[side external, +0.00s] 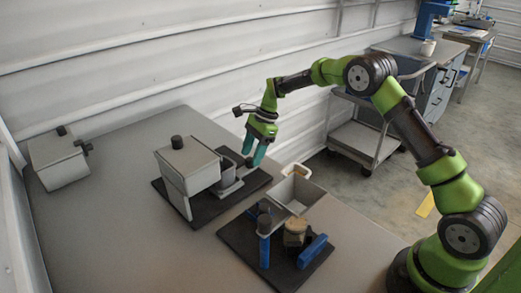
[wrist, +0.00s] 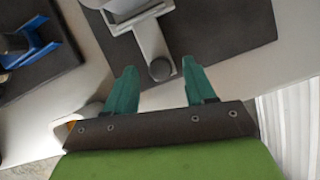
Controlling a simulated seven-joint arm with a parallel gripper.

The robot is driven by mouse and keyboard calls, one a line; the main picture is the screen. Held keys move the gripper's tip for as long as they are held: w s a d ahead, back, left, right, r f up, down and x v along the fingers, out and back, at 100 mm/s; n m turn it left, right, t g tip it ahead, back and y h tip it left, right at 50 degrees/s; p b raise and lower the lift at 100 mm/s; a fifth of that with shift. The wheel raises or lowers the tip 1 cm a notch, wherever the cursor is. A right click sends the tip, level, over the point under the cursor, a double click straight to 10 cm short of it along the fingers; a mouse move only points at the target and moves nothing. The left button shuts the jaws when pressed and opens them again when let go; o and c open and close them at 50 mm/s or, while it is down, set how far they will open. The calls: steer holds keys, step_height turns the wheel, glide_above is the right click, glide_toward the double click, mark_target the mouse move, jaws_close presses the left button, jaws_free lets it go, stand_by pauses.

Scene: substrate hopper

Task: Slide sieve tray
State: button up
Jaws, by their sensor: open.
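The hopper (side external: 188,163), a pale grey box with a dark knob on top, stands on a dark base mat. A light grey strip, apparently the sieve tray (wrist: 146,36), sticks out from its lower side with an upright round dark grey knob (wrist: 161,69) at its outer end. In the side view, the tray (side external: 229,190) is partly hidden by a grey cup-like part. My gripper (side external: 255,153) is open, its teal fingers pointing down near the tray's outer end. In the wrist view, the knob appears between the fingertips; I cannot tell whether they touch it.
A white open bin (side external: 290,205) with a loop handle stands right of the hopper. A dark mat (side external: 240,240) in front holds blue-handled tools and a tan-topped jar (side external: 295,231). A grey box (side external: 58,160) is at far left. The table's left middle is clear.

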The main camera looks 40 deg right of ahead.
steer(key=shift+a+f, duration=0.25)
steer(key=shift+f, duration=0.25)
jaws_close()
